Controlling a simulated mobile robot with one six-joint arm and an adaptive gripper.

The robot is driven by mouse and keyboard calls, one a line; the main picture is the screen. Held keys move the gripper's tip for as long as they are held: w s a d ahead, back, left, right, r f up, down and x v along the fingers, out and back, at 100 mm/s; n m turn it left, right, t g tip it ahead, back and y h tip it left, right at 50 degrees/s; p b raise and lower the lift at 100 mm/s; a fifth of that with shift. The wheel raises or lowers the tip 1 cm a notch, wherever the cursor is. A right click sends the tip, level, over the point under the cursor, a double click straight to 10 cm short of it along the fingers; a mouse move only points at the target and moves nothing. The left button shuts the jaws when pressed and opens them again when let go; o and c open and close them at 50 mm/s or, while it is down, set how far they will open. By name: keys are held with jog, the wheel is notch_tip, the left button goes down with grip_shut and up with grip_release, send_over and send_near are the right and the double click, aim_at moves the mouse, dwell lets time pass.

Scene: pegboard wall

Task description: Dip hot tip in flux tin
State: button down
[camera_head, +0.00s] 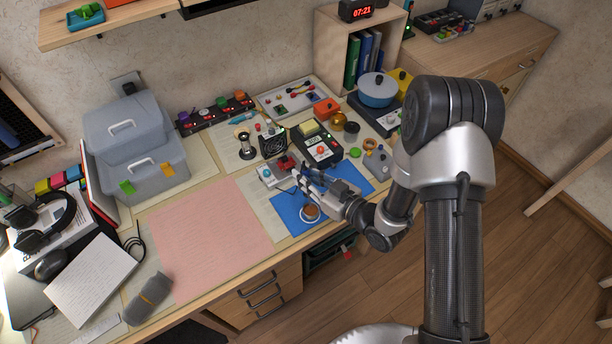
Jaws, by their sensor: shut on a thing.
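A small round tin (310,212) with brown contents, which looks like the flux tin, sits on the blue mat (287,208) near the desk's front edge. My gripper (306,181) is over the upper part of the mat, above and slightly left of the tin in the picture. It is shut on a thin tool that looks like the soldering iron. The fingers hide most of the iron, and its tip is too small to make out. A dark soldering station (320,148) with a red knob stands behind my gripper.
A light box with a red part (280,170) stands close left of my gripper. A small black fan (272,144) is behind it. A pink sheet (208,240) lies flat and clear at left. Several small jars and a blue pot (376,92) stand at right.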

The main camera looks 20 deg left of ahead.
jog(key=shift+f+b, duration=0.5)
jog(key=shift+b, duration=0.1)
dwell(1.6)
jog(key=shift+r, duration=0.1)
